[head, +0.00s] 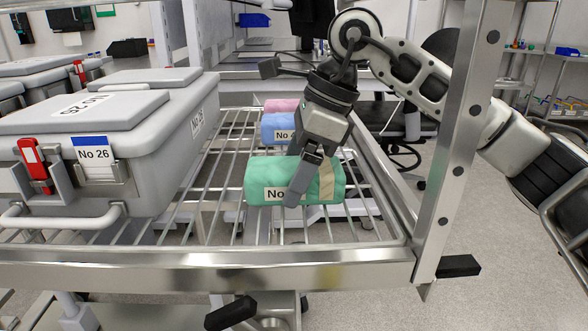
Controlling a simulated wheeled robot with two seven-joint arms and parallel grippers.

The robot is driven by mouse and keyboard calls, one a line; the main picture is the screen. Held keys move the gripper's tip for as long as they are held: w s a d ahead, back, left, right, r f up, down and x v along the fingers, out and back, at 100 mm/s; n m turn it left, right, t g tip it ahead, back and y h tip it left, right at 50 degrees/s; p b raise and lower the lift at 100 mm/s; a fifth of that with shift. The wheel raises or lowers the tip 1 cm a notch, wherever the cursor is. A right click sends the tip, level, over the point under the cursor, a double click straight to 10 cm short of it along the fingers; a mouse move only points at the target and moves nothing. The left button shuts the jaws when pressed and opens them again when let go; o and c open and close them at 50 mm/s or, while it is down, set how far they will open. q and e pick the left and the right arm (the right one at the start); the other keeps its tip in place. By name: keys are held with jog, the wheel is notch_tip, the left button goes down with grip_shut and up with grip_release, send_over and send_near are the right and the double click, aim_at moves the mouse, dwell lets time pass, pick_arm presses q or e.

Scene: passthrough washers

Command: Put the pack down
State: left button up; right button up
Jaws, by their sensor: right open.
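A green wrapped pack (258,177) with a white "No" label, partly hidden, lies on the wire shelf (215,211) near its front right. My right gripper (298,182) reaches down from above, its fingers over the middle of the pack. It is open, with one finger in front of the pack's label; the other finger is mostly hidden. A blue pack (276,122) and a pink pack (281,105) lie behind the green one in a row. My left gripper is not in view.
A large grey case (150,170) labelled No 26 with a red latch stands to the left on the shelf. A steel post (462,130) rises at the front right, close to my right arm. The shelf's front rail (200,268) runs along the bottom.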

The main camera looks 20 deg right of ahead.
jog(key=v, duration=0.3)
jog(key=shift+d+f, duration=0.1)
jog(key=shift+d, duration=0.2)
jog(key=s+d, duration=0.1)
jog(key=d, duration=0.2)
jog(key=s+d, duration=0.1)
jog(key=d, duration=0.2)
jog(key=s+d, duration=0.1)
jog(key=d, duration=0.3)
jog(key=shift+f, duration=0.15)
jog(key=shift+s+d, duration=0.2)
jog(key=shift+d, duration=0.2)
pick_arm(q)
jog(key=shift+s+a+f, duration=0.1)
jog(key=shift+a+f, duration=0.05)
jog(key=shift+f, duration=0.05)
